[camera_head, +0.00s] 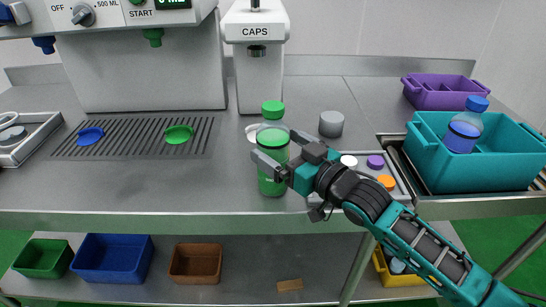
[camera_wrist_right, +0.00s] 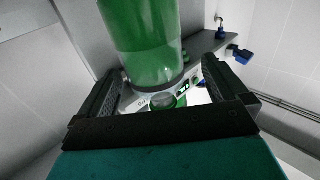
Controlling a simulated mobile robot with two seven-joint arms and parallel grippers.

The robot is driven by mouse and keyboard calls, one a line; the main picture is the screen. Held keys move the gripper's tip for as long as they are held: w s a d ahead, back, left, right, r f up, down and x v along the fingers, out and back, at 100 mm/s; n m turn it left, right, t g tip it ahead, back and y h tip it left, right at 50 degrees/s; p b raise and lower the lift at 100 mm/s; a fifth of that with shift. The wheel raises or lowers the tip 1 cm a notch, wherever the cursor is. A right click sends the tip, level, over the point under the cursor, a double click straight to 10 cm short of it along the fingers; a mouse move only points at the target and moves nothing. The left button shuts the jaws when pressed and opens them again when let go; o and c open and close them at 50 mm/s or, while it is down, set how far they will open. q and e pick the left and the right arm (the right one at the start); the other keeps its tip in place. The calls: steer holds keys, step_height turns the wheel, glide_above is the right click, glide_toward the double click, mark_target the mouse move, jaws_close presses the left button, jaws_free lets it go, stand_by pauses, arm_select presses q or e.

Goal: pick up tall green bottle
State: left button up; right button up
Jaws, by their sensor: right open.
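The tall green bottle (camera_head: 272,178) stands upright near the front edge of the counter, with a green cap (camera_head: 273,109) showing at its top. My right gripper (camera_head: 276,146) reaches in from the right at the bottle's upper body. Its jaws are open, with one finger in front of the bottle and the other to its right. In the right wrist view the green bottle (camera_wrist_right: 148,45) stands between the spread fingers of the gripper (camera_wrist_right: 160,75), with a gap visible on the right side. Whether a finger touches it cannot be told. My left gripper is not in view.
A grey cylinder (camera_head: 331,123) stands close behind my gripper. A tray (camera_head: 402,190) with several caps lies under my right arm. A teal crate (camera_head: 470,174) holds a blue bottle (camera_head: 463,130). The caps dispenser (camera_head: 256,50) stands behind.

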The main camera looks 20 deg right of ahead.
steer(key=shift+d+f+x, duration=0.15)
steer(key=shift+f+x, duration=0.05)
steer(key=shift+x, duration=1.15)
steer(key=shift+d+f+x, duration=0.1)
steer(key=shift+f+x, duration=0.05)
steer(key=shift+x, duration=1.15)
steer(key=shift+w, duration=0.15)
steer(key=c, duration=1.5)
steer(key=shift+o, duration=0.2)
steer(key=shift+r, duration=0.2)
